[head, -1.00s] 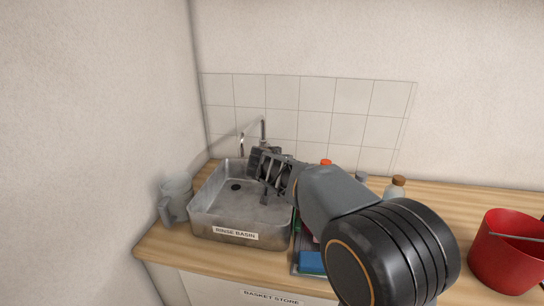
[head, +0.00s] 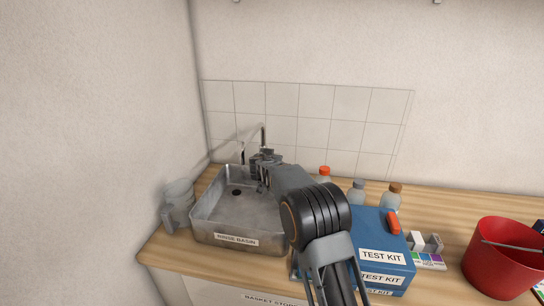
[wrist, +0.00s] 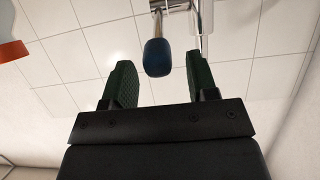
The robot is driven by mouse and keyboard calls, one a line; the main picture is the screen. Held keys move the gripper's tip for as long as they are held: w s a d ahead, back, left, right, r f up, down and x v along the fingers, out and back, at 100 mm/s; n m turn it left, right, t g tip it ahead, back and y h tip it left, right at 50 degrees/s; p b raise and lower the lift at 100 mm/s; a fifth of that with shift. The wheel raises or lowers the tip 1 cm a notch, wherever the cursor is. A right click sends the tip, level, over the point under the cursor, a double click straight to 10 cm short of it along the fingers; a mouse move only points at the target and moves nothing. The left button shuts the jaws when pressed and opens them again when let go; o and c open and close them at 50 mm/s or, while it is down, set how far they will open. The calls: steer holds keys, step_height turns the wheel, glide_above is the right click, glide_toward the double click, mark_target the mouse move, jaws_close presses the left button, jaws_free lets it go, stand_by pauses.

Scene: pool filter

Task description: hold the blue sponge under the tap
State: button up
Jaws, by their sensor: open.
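The tap (head: 263,137) stands at the back of the metal rinse basin (head: 225,239). In the wrist view a chrome part of the tap (wrist: 205,17) and a lever with a dark blue grip (wrist: 158,57) show ahead of my gripper. My gripper (head: 262,158) is at the tap, over the back right of the basin. In the wrist view its two green-padded fingers (wrist: 160,85) are apart, with the blue grip showing between them and nothing held. I cannot make out the blue sponge now; my arm covers the counter right of the basin.
A blue test kit box (head: 372,230) stands right of my arm, with bottles (head: 391,198) behind it. A red bucket (head: 503,265) stands at the far right. A grey jug (head: 178,207) stands left of the basin, near the wall.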

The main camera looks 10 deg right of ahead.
steer(key=shift+p+x, duration=0.3)
steer(key=shift+x, duration=0.65)
jaws_close()
